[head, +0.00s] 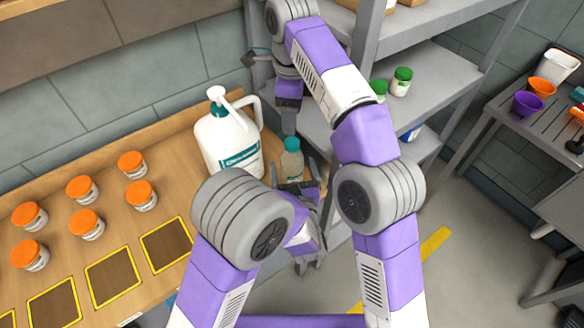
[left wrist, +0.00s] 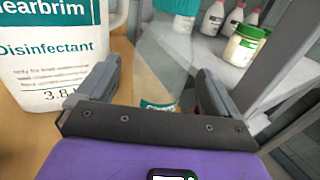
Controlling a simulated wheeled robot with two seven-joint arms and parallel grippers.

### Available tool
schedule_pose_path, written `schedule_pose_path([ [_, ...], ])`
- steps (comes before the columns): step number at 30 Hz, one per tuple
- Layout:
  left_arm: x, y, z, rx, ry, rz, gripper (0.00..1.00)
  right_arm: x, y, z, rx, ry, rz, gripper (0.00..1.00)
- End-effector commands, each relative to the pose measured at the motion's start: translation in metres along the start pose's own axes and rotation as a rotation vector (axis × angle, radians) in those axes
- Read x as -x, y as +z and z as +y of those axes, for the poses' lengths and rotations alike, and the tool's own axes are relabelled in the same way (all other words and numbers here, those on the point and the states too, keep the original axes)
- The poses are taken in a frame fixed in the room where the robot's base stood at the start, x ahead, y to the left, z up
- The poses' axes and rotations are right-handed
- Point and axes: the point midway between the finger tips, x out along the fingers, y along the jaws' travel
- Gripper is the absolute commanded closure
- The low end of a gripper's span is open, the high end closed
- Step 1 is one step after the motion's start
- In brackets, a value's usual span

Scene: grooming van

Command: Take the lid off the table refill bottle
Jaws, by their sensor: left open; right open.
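The refill bottle (head: 292,165) is clear with a teal lid (head: 292,144) and stands upright near the table's right edge. In the left wrist view the see-through bottle (left wrist: 155,75) fills the gap between my left fingers, with a label low down and the teal lid (left wrist: 177,6) at the top edge. My left gripper (head: 297,183) is open, its fingers on either side of the bottle; contact cannot be made out. My right gripper (head: 289,122) is open, pointing down just above the lid. My left arm hides part of the bottle's base.
A big white disinfectant jug (head: 228,142) with a pump stands close left of the bottle; its label also shows in the left wrist view (left wrist: 50,50). Several orange-lidded jars (head: 86,223) sit further left. A grey shelf (head: 435,80) with green-lidded jars (head: 400,82) is at right.

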Motion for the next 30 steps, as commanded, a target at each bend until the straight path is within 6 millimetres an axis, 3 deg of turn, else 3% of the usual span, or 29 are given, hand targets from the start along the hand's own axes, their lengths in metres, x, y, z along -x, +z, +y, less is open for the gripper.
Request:
schedule_pose_path([
  [6,-0.018,0.000,0.000,0.000,0.001,0.000,0.06,0.000,0.000,0.000,0.000,0.000,0.000,0.40],
  [15,-0.020,0.000,0.000,-0.001,0.000,0.001,0.07,0.000,0.000,0.000,0.000,0.000,0.000,0.40],
  [30,-0.020,0.000,0.000,0.000,-0.001,0.000,0.84,0.000,0.000,0.000,0.000,0.000,0.000,0.40],
])
